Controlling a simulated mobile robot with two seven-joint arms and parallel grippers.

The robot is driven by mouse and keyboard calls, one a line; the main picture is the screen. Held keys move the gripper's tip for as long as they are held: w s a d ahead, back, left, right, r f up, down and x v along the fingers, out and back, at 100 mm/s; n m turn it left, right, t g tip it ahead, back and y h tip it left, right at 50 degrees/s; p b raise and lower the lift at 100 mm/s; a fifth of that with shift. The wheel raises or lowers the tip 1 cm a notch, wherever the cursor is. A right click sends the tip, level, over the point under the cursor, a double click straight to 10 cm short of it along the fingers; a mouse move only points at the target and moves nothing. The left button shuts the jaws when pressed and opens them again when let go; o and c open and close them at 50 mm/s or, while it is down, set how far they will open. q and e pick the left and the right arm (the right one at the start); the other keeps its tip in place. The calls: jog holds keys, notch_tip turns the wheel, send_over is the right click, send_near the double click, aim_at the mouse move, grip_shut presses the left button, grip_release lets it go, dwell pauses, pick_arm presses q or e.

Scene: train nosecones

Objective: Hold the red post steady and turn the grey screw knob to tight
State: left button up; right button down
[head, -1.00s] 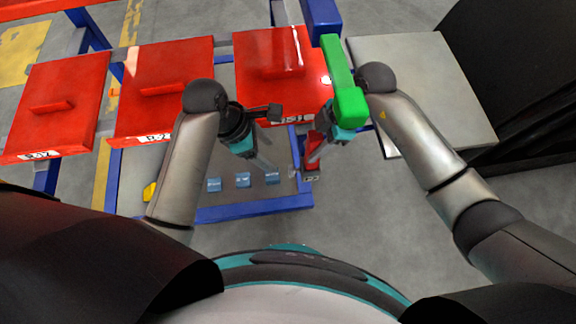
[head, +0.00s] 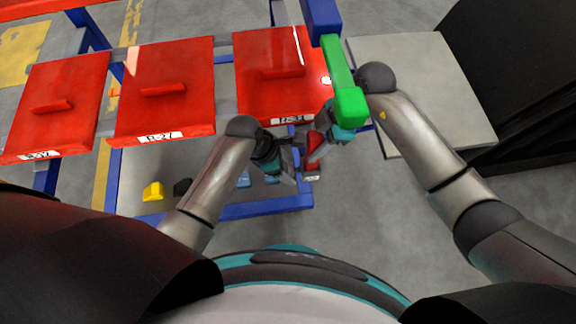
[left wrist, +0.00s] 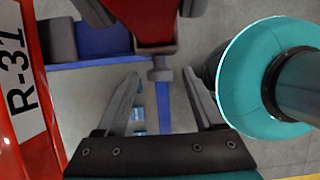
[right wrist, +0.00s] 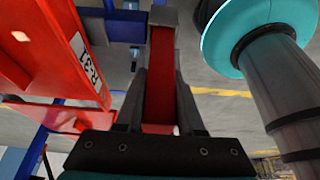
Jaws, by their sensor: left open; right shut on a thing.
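The red post (head: 314,141) hangs below the front edge of the right red panel. It shows in the right wrist view (right wrist: 160,80), upright between the fingers of my right gripper (right wrist: 162,75), which is shut on it. In the left wrist view the post's red body (left wrist: 150,18) is at the top, and the grey screw knob (left wrist: 160,70) sticks out from it. My left gripper (left wrist: 160,75) is open. Its fingertips stand either side of the knob, with gaps visible. In the head view my left gripper (head: 292,172) is close beside the post, and the knob cannot be made out.
Red panels with handles (head: 163,90) line the blue frame. A green bar (head: 344,85) and blue block (head: 323,18) stand above my right gripper. A grey plate (head: 430,85) lies to the right. A yellow piece (head: 153,191) sits at the lower left of the frame.

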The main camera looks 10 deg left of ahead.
pick_arm(q)
jog(key=shift+f, duration=0.2)
jog(key=shift+c, duration=0.4)
grip_shut()
